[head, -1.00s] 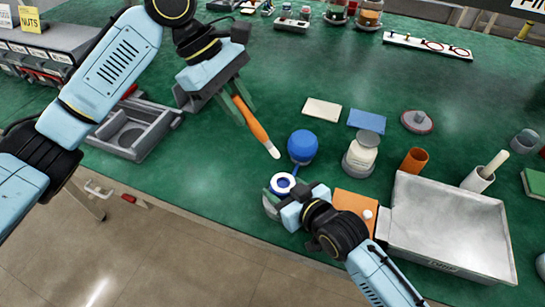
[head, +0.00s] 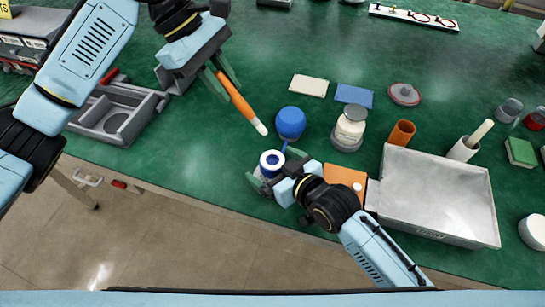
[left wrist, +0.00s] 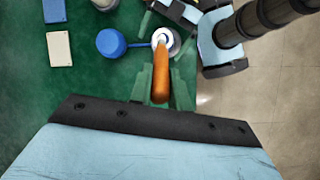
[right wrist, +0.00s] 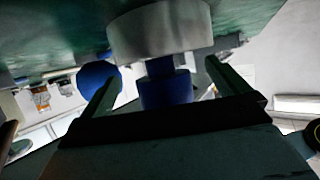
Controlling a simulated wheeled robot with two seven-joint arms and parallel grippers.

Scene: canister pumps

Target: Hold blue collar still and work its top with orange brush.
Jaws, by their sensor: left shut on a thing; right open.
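The blue collar (head: 271,169) has a white ring on top and stands near the front edge of the table. In the right wrist view the blue collar (right wrist: 168,88) lies between the fingers beside a wide grey-white cylinder (right wrist: 160,30). My right gripper (head: 275,171) is open with a finger on either side of the collar; a gap shows at each side in the right wrist view. My left gripper (head: 230,88) is shut on the orange brush (head: 240,104). The brush slants down, its pale tip (head: 262,129) above and behind the collar in the head view; contact does not show.
A blue ball (head: 291,122) with a blue stem sits just behind the collar. A grey bin (head: 115,115) is at left; green table between is clear.

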